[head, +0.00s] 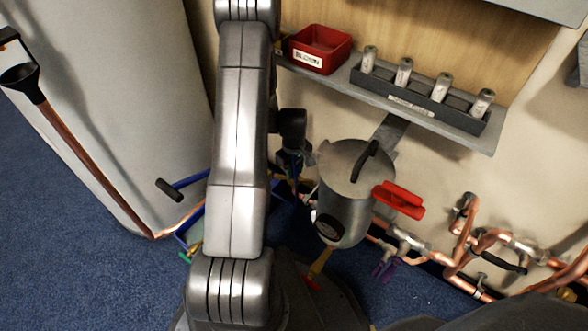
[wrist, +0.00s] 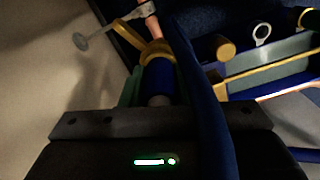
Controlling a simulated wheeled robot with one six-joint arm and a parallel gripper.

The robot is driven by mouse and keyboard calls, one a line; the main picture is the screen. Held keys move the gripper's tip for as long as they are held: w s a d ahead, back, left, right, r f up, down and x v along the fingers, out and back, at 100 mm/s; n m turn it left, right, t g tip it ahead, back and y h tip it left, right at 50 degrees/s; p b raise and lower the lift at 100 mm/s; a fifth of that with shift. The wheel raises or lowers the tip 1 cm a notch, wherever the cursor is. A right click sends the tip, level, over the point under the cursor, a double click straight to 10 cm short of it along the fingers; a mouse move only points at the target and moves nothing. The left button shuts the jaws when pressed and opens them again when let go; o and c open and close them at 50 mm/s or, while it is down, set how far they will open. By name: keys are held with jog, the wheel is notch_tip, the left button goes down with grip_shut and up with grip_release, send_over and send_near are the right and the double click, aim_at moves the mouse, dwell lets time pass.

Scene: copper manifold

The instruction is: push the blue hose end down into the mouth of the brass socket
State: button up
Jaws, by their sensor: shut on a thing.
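In the wrist view the blue hose end (wrist: 160,77) is a short blue cylinder just beyond my gripper (wrist: 158,101). My gripper is shut on it, and the jaw tips are mostly hidden in shadow. The brass socket (wrist: 155,47) shows as a brass ring right at the far end of the blue piece. They look lined up and touching or nearly so; I cannot tell how deep the end sits. In the head view my gripper (head: 292,165) is small and dark, partly behind my arm, and the hose end and socket are not clear there.
A blue hose length (wrist: 197,85) runs beside my gripper. A copper pipe (wrist: 151,24) continues beyond the socket. A shelf with a red bin (head: 320,48) hangs above.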

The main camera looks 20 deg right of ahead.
jog(key=o, duration=1.1)
jog(key=shift+o, duration=0.2)
notch_tip(320, 180, up, 8)
jog(key=p, duration=0.3)
jog(key=shift+f, duration=0.25)
notch_tip(320, 180, down, 8)
jog(key=b, duration=0.3)
jog(key=shift+r, duration=0.2)
jog(key=shift+r+p, duration=0.3)
jog(key=shift+r, duration=0.05)
